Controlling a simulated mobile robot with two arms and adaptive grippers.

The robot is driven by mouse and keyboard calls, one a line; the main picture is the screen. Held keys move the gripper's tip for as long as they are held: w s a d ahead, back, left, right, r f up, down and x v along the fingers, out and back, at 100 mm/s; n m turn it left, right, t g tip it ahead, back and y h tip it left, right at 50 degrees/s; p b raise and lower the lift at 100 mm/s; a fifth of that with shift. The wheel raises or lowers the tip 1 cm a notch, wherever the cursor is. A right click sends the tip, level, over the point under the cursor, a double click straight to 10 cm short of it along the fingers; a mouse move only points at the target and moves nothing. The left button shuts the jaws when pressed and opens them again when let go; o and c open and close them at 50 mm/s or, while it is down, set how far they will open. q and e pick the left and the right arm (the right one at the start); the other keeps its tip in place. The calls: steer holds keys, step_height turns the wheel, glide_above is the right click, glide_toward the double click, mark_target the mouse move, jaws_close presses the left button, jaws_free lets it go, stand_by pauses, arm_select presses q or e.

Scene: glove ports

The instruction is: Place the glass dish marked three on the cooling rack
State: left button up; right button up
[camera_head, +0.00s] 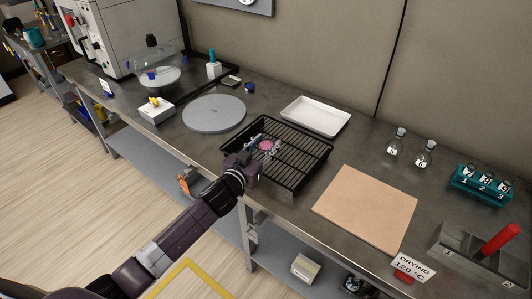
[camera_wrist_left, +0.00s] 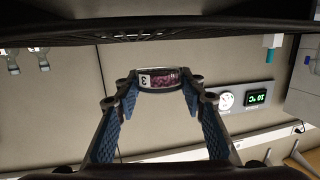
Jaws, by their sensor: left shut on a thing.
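The glass dish marked three (camera_head: 265,146) holds something pink and sits between the fingertips of my left gripper (camera_head: 262,147). In the left wrist view, which is upside down, the dish (camera_wrist_left: 163,80) shows its white label with a 3, and the blue-padded fingers (camera_wrist_left: 160,86) are shut on its sides. The cooling rack (camera_head: 300,158) is a black wire grid on the bench, under the dish in the head view. In the wrist view a gap shows between the dish and the dark rack (camera_wrist_left: 150,28), so the dish is above it. My right gripper is not in view.
A white tray (camera_head: 316,116) lies behind the rack, a round grey plate (camera_head: 214,112) to its left and a tan board (camera_head: 366,208) to its right. Flasks (camera_head: 424,154), a teal holder (camera_head: 481,186) and a metal stand (camera_head: 465,250) are farther right. The rack looks empty.

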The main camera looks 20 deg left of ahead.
mark_target(266, 153)
arm_select(q)
step_height(266, 153, down, 3)
steer(key=shift+f, duration=0.2)
steer(key=o, duration=1.1)
steer(key=shift+o, duration=0.2)
steer(key=b+v, duration=0.1)
steer(key=v, duration=1.1)
